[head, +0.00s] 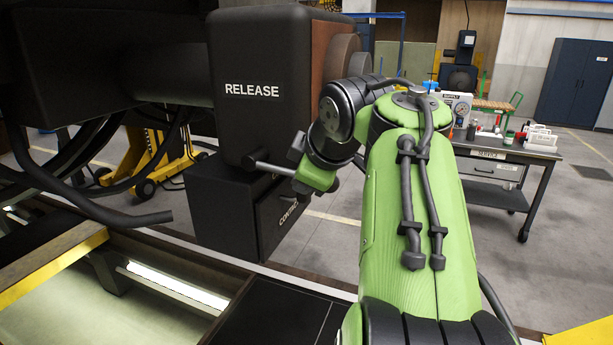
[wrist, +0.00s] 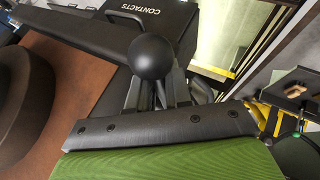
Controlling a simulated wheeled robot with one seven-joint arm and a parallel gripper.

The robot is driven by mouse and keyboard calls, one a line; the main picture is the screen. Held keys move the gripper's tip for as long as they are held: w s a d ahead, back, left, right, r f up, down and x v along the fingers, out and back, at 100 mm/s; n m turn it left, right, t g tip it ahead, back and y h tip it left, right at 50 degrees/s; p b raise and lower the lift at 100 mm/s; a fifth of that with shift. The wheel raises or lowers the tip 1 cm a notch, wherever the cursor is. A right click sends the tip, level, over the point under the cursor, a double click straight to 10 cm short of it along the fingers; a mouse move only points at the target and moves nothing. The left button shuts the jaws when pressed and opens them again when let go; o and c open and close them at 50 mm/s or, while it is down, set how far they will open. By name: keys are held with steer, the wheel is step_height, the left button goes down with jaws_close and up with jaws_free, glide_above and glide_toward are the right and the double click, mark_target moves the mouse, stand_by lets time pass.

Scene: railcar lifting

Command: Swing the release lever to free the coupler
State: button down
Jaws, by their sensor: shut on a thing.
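The release lever (head: 274,168) is a grey rod with a rounded dark end, low on the front of the black box marked RELEASE (head: 262,50). My gripper (head: 299,170) is at the right end of this rod, beside the box's lower corner. In the wrist view a black ball knob (wrist: 153,57) sits at the fingertips of my gripper (wrist: 156,92), which is shut on the lever there. The knob hides part of the fingers and the stem. I cannot make out the coupler or its state.
A black CONTACTS box (head: 285,213) sits directly below. Dark cables (head: 85,190) hang at left, above a yellow-edged pit (head: 50,265).

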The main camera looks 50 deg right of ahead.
steer(key=shift+r, duration=0.15)
steer(key=c, duration=1.1)
jaws_free()
steer(key=p+v, duration=0.6)
steer(key=v, duration=0.9)
steer(key=shift+s+a+r, duration=0.2)
steer(key=shift+r, duration=0.05)
steer(key=shift+f, duration=0.1)
